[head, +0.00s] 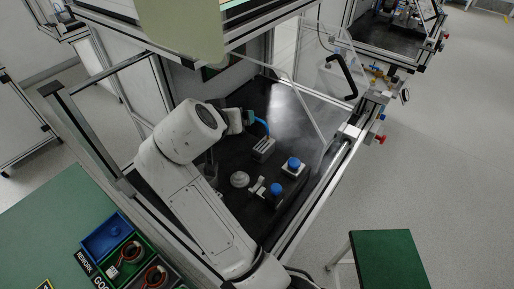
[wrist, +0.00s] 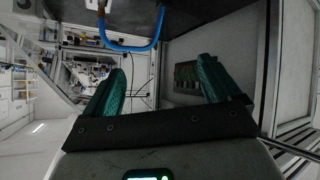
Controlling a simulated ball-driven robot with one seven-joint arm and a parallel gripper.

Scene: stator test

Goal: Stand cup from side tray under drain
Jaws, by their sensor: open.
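My gripper (wrist: 163,75) has its two teal fingers spread wide with nothing between them in the wrist view. In the head view my gripper (head: 247,117) is inside the framed enclosure, partly hidden by my arm, near a blue hose (head: 262,124). The blue hose (wrist: 130,46) also hangs in a loop beyond the fingers in the wrist view. A small clear, cup-like thing (head: 209,171) shows beside my arm on the dark floor; I cannot tell surely whether it is the cup. I cannot make out the side tray or which part is the drain.
A grey block (head: 263,149), a round light part (head: 239,179) and two blue-topped fixtures (head: 293,164) (head: 276,190) stand on the dark floor. The enclosure frame and a clear panel bound the right. Blue (head: 106,236) and green (head: 127,259) bins lie outside at lower left.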

